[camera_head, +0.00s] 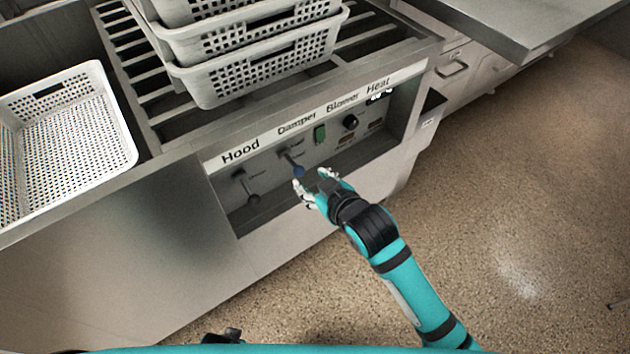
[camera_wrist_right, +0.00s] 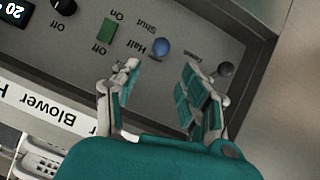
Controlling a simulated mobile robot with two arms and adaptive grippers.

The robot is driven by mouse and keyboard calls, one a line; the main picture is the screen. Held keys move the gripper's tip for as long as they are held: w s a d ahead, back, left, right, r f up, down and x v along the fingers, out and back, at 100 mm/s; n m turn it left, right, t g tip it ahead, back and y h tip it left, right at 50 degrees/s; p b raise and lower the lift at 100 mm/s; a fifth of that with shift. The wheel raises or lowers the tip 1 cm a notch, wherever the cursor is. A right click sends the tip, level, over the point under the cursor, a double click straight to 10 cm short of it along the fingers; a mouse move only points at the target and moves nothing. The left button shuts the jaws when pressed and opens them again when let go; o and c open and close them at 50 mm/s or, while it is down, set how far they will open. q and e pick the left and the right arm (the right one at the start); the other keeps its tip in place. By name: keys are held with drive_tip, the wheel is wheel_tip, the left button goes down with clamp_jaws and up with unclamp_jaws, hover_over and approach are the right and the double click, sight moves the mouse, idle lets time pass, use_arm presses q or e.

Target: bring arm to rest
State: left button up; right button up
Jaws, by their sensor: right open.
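My right gripper (camera_head: 314,184) is open and empty in front of the control panel (camera_head: 330,150) in the head view. Its two fingers point toward the blue-knobbed damper lever (camera_head: 298,171). In the right wrist view the open fingers (camera_wrist_right: 160,100) stand apart, and the blue knob (camera_wrist_right: 162,47) shows beyond them, between their tips. I cannot tell from these views whether a finger touches the lever. My right arm (camera_head: 405,275) reaches up from the lower right. My left gripper is not in view.
The panel also has a dark hood lever (camera_head: 250,196), a green switch (camera_head: 319,134) and a black knob (camera_head: 350,121). White perforated baskets (camera_head: 250,75) are stacked on the slatted rack above. Another basket (camera_head: 60,135) sits at left.

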idle(0.5)
